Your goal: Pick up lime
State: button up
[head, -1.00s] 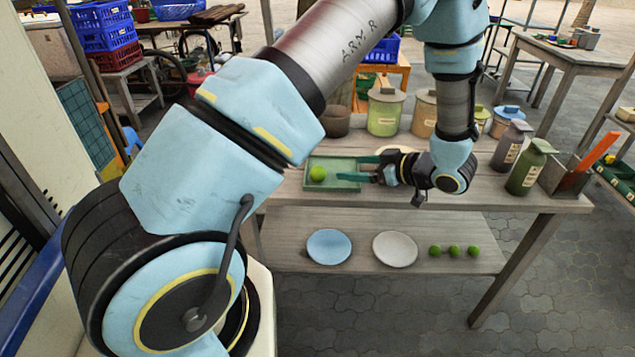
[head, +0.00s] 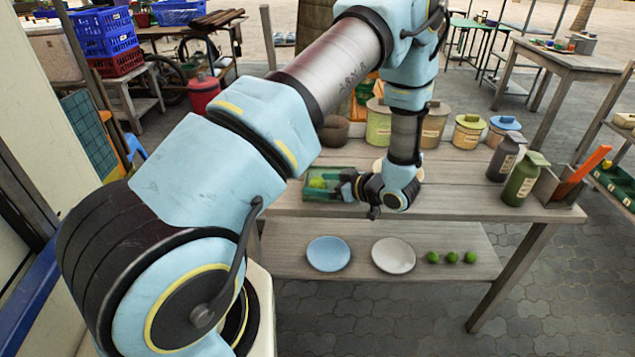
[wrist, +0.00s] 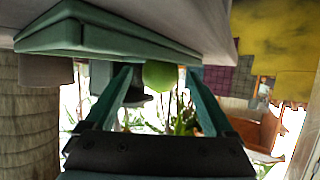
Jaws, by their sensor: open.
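A bright green lime (head: 317,183) sits on a green tray (head: 316,198) at the left of the worktop. My gripper (head: 322,183) is at the tray from its right side, with its green fingers reaching over it to the lime. In the wrist view, which looks turned over, the lime (wrist: 160,76) shows between the two open fingers (wrist: 158,72), with gaps on both sides. The tray's edge (wrist: 100,42) shows above. My wrist hides the tray's right part in the head view.
Lidded jars (head: 378,124) stand along the back. A dark green bottle (head: 521,182) stands at the right. The lower shelf holds a blue plate (head: 328,253), a grey plate (head: 393,255) and three darker limes (head: 452,257). The worktop's middle (head: 455,185) is clear.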

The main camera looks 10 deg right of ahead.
jog(key=shift+c, duration=0.4)
grip_shut()
dwell(0.4)
